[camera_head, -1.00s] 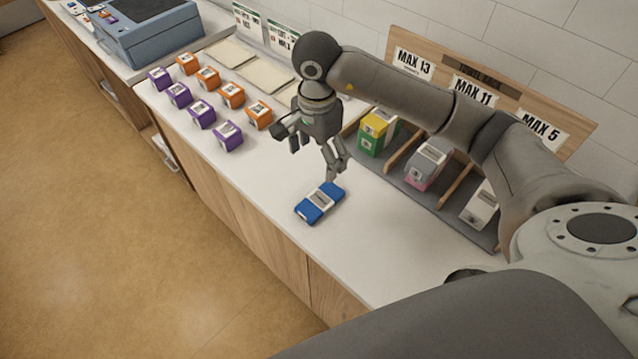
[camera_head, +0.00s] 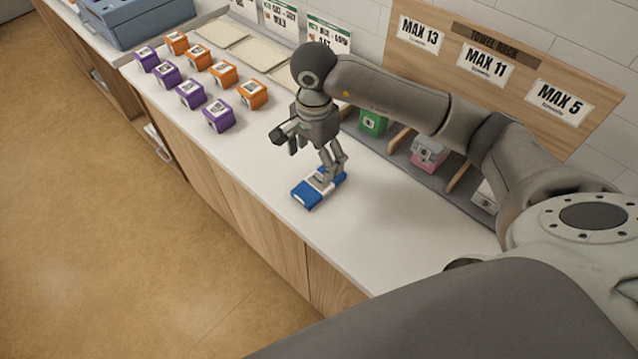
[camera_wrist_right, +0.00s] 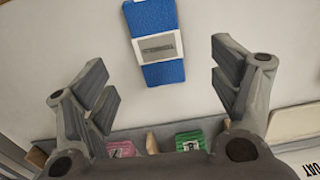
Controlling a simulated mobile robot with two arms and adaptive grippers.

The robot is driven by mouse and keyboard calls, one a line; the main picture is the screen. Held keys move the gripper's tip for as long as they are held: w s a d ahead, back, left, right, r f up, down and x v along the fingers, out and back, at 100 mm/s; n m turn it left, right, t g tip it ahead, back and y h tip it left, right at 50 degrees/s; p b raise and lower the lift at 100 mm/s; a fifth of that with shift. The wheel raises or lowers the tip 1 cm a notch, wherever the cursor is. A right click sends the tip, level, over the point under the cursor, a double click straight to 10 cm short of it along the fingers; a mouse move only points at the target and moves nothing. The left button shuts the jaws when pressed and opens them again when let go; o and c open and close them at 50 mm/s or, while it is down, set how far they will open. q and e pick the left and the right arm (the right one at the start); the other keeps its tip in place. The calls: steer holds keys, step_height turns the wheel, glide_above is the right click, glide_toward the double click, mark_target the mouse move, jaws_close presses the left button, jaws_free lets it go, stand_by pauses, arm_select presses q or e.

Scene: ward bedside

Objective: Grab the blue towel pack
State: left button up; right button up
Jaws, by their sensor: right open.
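The blue towel pack (camera_head: 308,196), with a white label band, lies flat on the white counter. My right gripper (camera_head: 329,176) is over it in the head view and hides part of its far end. In the right wrist view the pack (camera_wrist_right: 165,74) lies between and beyond the two spread fingers of the right gripper (camera_wrist_right: 166,85). Clear counter shows on both sides of the pack, and neither finger touches it. The right gripper is open and empty. My left gripper is not in view.
A wooden towel rack (camera_head: 551,66) with green (camera_head: 372,122) and pink (camera_head: 428,153) packs stands along the wall. Several purple (camera_head: 219,115) and orange (camera_head: 252,94) boxes stand at the left. The counter's front strip (camera_head: 370,240) is clear.

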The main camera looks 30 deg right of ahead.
mark_target(319, 182)
step_height(319, 182, down, 2)
steer(key=shift+f, duration=0.25)
steer(key=shift+d+f+p, duration=0.15)
steer(key=shift+f+p, duration=0.35)
steer(key=shift+s+f+p, duration=0.1)
steer(key=shift+f+p, duration=0.25)
steer(key=f, duration=0.1)
steer(key=f+p, duration=0.1)
steer(key=f, duration=0.1)
steer(key=shift+d+f+p, duration=0.2)
steer(key=shift+d+p, duration=0.05)
steer(key=shift+p, duration=0.1)
steer(key=shift+f, duration=0.45)
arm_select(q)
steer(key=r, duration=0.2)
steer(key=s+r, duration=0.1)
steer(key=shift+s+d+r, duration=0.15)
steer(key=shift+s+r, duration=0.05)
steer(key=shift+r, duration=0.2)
arm_select(e)
steer(key=shift+c, duration=0.2)
steer(key=c, duration=1.1)
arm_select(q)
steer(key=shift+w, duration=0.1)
arm_select(e)
steer(key=shift+o, duration=0.2)
steer(key=shift+r, duration=0.1)
